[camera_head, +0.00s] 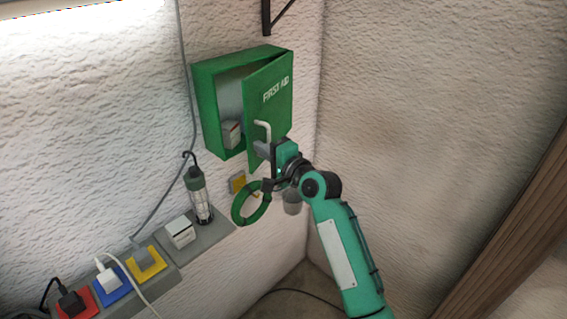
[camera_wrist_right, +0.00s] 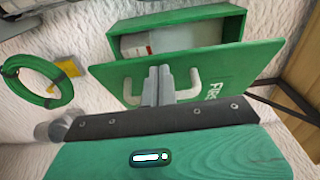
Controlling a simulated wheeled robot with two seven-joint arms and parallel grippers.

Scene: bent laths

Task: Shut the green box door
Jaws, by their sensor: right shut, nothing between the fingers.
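The green first aid box (camera_head: 206,103) hangs on the white wall in the head view, and also shows in the right wrist view (camera_wrist_right: 215,22). Its green door (camera_head: 268,96) is hinged at the right and stands partly open. The door also fills the middle of the wrist view (camera_wrist_right: 120,77). A pale handle (camera_head: 264,128) sits on the door's front near its free edge, and shows in the wrist view (camera_wrist_right: 191,85). My right gripper (camera_head: 260,149) is shut and empty at the door's front by the handle; I cannot tell whether it touches. My left gripper is not in view.
A white carton (camera_head: 231,134) stands inside the box. A green coil (camera_head: 251,203) hangs below. A lamp (camera_head: 198,193) and a white block (camera_head: 181,232) stand on a grey ledge with coloured sockets (camera_head: 146,262) at lower left. A wooden edge (camera_head: 510,235) is at right.

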